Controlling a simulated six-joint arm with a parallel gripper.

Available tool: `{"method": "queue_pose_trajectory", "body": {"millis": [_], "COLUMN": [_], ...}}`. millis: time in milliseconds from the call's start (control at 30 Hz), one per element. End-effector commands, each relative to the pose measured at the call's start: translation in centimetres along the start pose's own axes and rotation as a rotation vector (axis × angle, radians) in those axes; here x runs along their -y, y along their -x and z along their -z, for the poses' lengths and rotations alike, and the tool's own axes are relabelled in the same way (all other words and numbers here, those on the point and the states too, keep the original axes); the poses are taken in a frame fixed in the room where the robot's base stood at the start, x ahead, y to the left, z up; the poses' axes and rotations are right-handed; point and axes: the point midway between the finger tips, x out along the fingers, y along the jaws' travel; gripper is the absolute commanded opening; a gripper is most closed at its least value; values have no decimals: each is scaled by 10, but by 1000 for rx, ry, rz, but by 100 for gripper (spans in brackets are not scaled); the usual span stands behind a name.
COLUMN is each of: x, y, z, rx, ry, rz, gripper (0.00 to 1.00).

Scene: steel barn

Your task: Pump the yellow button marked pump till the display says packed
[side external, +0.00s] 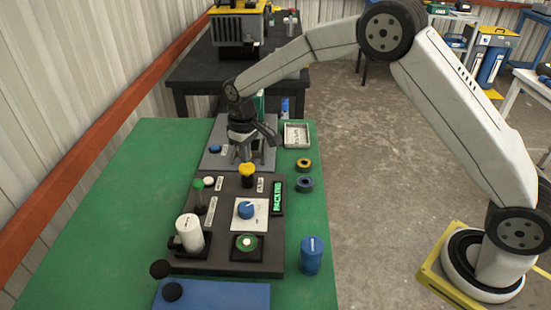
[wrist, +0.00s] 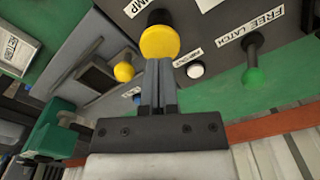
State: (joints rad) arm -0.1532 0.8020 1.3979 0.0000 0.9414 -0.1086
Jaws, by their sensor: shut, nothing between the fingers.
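The yellow button (side external: 247,169) stands on a dark panel (side external: 226,182), just below my gripper (side external: 244,158) in the side view. In the wrist view the yellow button (wrist: 160,42) has a round cap next to the PUMP label (wrist: 137,6). My gripper (wrist: 158,64) is shut and empty, with its fingertips at the near edge of the cap. I cannot tell whether they touch it. The display (side external: 277,197) on the panel's right shows green letters that seem to begin with PACK; the ending is too small to read surely.
A blue cylinder (side external: 311,254) and two rings stand right. The green table's left side is clear.

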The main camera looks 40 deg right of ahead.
Motion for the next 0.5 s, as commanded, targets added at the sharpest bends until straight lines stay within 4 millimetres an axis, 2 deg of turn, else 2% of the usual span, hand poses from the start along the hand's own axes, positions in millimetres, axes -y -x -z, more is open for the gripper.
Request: {"method": "queue_pose_trajectory", "body": {"millis": [500], "x": [0], "y": [-8], "z": [0], "rx": [2], "ry": [0], "rz": [0], "gripper": [0]}}
